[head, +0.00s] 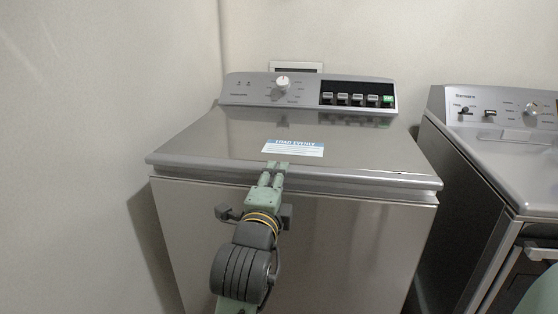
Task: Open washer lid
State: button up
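The washer (170,235) is a silver-grey topload machine standing straight ahead. Its lid (222,142) looks shut and lies flat across the top, with a blue-and-white label near the front middle. My gripper (277,165), pale green with dark grey parts, reaches up from below to the lid's front edge, just below the label. Its tips overlap that edge in the picture. I cannot tell whether they touch it or sit under it. The fingers look close together, but whether they are open or shut is unclear.
The washer's control panel (300,91), with a white knob and several buttons, rises behind the lid. A second silver appliance (515,175) stands to the right across a narrow dark gap. A pale wall (90,150) is close on the left.

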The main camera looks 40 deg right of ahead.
jog(key=shift+x, duration=1.7)
grip_shut()
